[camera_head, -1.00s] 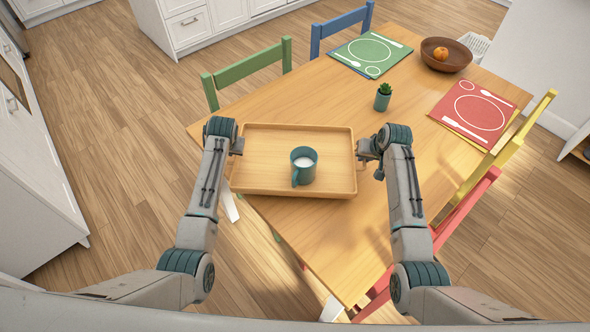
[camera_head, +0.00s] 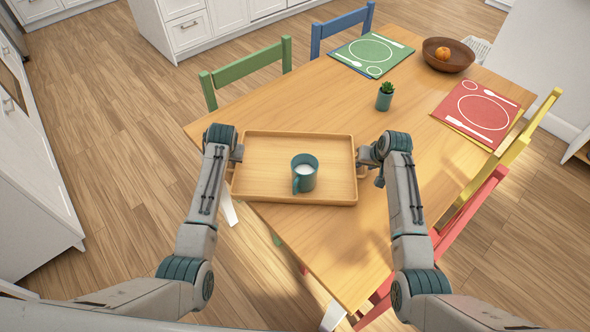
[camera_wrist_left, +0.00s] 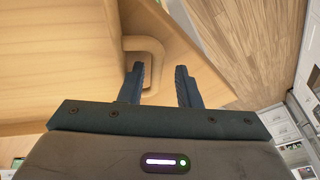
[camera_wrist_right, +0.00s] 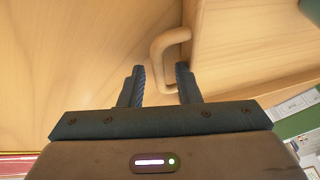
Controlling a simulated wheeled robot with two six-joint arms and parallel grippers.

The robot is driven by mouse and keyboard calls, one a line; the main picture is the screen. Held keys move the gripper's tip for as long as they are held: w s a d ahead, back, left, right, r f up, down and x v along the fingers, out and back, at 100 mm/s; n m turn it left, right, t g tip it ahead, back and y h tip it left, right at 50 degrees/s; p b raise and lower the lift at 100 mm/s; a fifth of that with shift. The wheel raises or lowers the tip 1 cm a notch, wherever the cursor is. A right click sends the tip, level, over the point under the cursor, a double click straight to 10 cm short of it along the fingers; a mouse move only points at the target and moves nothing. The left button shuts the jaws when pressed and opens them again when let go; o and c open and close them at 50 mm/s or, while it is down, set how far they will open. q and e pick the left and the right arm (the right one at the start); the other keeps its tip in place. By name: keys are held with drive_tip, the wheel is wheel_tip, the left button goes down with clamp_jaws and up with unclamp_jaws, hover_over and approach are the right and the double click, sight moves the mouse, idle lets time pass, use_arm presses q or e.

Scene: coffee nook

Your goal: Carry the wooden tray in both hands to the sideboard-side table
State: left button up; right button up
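The wooden tray (camera_head: 258,187) is level in front of me at the table's near left end, its near left corner past the table edge. I cannot tell whether its underside touches the table. A teal mug (camera_head: 305,178) with a white filling stands upright in it. My left gripper (camera_head: 238,153) is at the tray's left handle (camera_wrist_left: 156,62), a finger on each side of the bar. My right gripper (camera_head: 367,156) is at the right handle (camera_wrist_right: 157,62) the same way.
The wooden table (camera_head: 310,240) also carries a small potted plant (camera_head: 384,100), green and red placemats (camera_head: 480,110), and a bowl (camera_head: 455,60) with an orange fruit. Green, blue, yellow and red chairs surround it. Tabletop right of the tray is clear.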

use_arm(q)
drive_tip(key=shift+d, duration=0.15)
use_arm(e)
drive_tip(key=shift+r, duration=0.1)
use_arm(q)
drive_tip(key=v, duration=0.8)
use_arm(e)
drive_tip(key=v, duration=1.2)
